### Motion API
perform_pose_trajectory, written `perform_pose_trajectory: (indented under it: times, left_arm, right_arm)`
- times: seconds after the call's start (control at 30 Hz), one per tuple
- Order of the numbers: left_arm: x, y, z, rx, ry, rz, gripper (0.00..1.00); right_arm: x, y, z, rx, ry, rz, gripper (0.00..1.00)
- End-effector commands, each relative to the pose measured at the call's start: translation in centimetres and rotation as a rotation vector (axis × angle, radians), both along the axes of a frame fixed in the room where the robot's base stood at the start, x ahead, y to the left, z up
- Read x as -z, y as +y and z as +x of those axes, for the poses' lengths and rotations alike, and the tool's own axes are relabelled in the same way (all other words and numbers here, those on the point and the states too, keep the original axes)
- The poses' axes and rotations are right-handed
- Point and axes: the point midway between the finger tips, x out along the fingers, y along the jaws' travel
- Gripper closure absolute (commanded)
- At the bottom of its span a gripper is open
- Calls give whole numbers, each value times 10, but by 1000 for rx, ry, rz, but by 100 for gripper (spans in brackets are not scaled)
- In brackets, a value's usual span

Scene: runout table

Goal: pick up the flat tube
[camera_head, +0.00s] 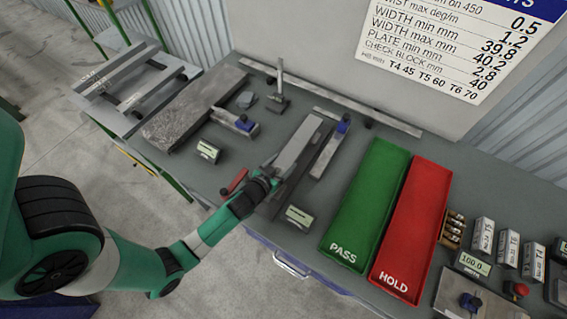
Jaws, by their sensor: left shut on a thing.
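The flat tube (299,143) is a light grey, straight bar in the middle of the table. It slants from near my wrist up toward the back right. My left gripper (267,182) is at its near end and is shut on it. The fingertips and the gripped end are partly hidden by the wrist. I cannot tell whether the tube touches the table. My right gripper is not in view.
A dark strip lies just right of the tube, near a blue-ended tool (343,125). A green PASS tray (345,235) and a red HOLD tray (397,262) lie to the right. A grey plate (190,108) lies left. Small gauges (298,216) stand near the front edge.

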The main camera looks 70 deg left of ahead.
Motion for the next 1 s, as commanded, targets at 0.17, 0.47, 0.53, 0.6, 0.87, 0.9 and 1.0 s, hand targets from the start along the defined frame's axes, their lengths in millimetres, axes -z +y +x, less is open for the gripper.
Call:
perform_pose_trajectory:
  times: [0.17,0.47,0.53,0.6,0.87,0.9,1.0]
  left_arm:
    - [-48,-10,-21,1,-4,3,100]
    - [-96,-42,-89,1,-1,2,100]
    - [-102,-48,-103,1,-1,2,100]
    - [-107,-53,-113,1,-3,1,100]
    - [-115,-59,-126,1,-4,3,100]
    - [-115,-59,-127,1,-5,3,100]
    - [-115,-59,-126,1,-5,3,100]
  right_arm:
    - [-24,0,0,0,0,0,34]
    - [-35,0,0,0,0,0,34]
    - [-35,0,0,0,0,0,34]
    - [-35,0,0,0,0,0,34]
    - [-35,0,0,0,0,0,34]
    - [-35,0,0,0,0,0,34]
    - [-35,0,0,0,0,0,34]
